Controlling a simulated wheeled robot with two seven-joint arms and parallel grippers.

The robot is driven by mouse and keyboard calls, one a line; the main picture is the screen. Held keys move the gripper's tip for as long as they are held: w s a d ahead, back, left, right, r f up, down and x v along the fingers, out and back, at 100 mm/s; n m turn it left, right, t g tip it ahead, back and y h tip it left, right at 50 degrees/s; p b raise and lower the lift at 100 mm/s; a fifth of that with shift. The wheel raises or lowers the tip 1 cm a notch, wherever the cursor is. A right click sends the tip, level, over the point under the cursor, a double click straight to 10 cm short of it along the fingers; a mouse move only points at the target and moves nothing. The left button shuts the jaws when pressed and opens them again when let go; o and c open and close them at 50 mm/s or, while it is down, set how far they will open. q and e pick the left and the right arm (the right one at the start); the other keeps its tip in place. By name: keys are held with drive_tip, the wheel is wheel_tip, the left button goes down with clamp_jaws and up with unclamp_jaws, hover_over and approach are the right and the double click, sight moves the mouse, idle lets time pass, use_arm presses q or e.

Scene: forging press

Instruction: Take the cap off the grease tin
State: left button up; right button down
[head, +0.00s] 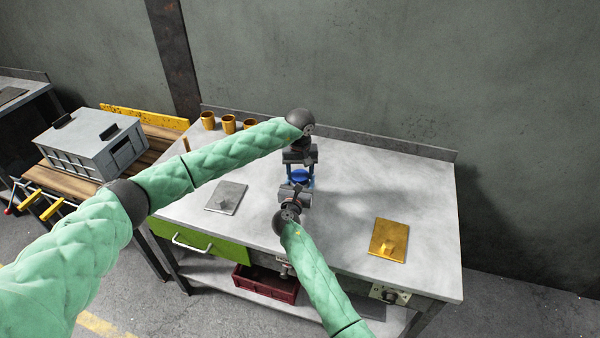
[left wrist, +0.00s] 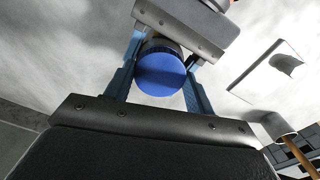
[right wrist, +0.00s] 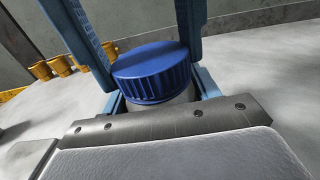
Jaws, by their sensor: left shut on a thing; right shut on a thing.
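The grease tin's blue ribbed cap (head: 301,175) is at the middle of the workbench, and it also shows in the left wrist view (left wrist: 160,72) and the right wrist view (right wrist: 152,72). The grey tin body (right wrist: 160,108) shows just below the cap and is mostly hidden. My left gripper (head: 301,169) comes from the far side, its blue fingers shut on the cap's two sides. My right gripper (head: 298,183) comes from the near side, its fingers shut on the tin body below the cap. I cannot tell whether a gap separates cap and body.
A grey plate with a knob (head: 226,198) lies left on the bench (head: 350,185), a yellow one (head: 388,241) lies right. Orange cups (head: 228,124) stand at the back left. A green drawer (head: 205,242) and red bin (head: 265,285) are below. The bench's right side is mostly clear.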

use_arm(q)
drive_tip(key=n, duration=0.6)
drive_tip(key=o, duration=1.1)
drive_tip(key=shift+r, duration=0.1)
